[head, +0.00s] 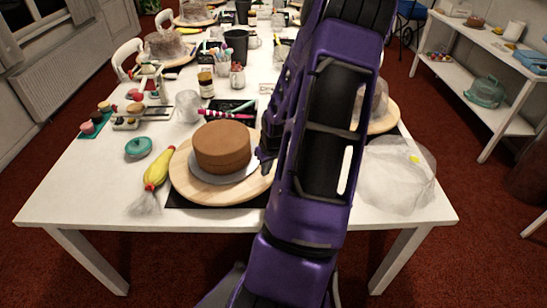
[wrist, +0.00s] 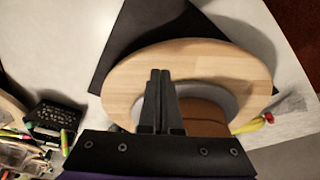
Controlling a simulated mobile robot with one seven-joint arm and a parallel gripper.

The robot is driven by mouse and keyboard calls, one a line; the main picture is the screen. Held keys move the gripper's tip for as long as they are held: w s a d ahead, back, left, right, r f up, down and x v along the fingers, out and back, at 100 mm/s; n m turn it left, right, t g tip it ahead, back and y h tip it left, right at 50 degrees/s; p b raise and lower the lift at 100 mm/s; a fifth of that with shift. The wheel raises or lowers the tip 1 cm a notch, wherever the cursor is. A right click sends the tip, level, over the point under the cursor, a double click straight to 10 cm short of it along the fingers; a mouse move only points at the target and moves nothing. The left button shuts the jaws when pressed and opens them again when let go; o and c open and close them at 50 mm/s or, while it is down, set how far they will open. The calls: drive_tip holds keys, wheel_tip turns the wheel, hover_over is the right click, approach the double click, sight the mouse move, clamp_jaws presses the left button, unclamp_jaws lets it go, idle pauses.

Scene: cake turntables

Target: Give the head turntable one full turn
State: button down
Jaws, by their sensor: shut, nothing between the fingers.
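The head turntable (head: 190,184) is a round light-wood disc at the near end of the white table. A brown cake (head: 222,146) stands on it on a pale round board. In the wrist view the turntable (wrist: 123,88) lies under my gripper, with part of the cake (wrist: 203,111) showing behind the fingers. My gripper (wrist: 160,75) is shut and empty, its fingers over the wooden disc beside the cake. In the head view my gripper (head: 266,160) is at the cake's right side, partly hidden by my arm. I cannot tell whether the fingertips touch the wood.
A yellow piping bag (head: 157,168) lies left of the turntable, near a teal lidded pot (head: 138,147). A clear crumpled sheet (head: 395,175) lies at the right. Another turntable (head: 384,121) stands behind my arm. A dark mat (head: 185,203) is under the head turntable.

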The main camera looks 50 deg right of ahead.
drive_tip(key=shift+s+a, duration=0.25)
drive_tip(key=shift+a, duration=0.35)
drive_tip(key=shift+s+a, duration=0.2)
drive_tip(key=shift+a, duration=0.35)
drive_tip(key=shift+w+a, duration=0.1)
drive_tip(key=shift+a, duration=0.15)
drive_tip(key=w+a+b, duration=0.1)
drive_tip(key=a, duration=0.1)
drive_tip(key=w+a+b, duration=0.2)
drive_tip(key=a, duration=0.1)
drive_tip(key=w+a+b, duration=0.1)
drive_tip(key=a, duration=0.2)
drive_tip(key=shift+w+a, duration=0.25)
drive_tip(key=shift+f, duration=0.1)
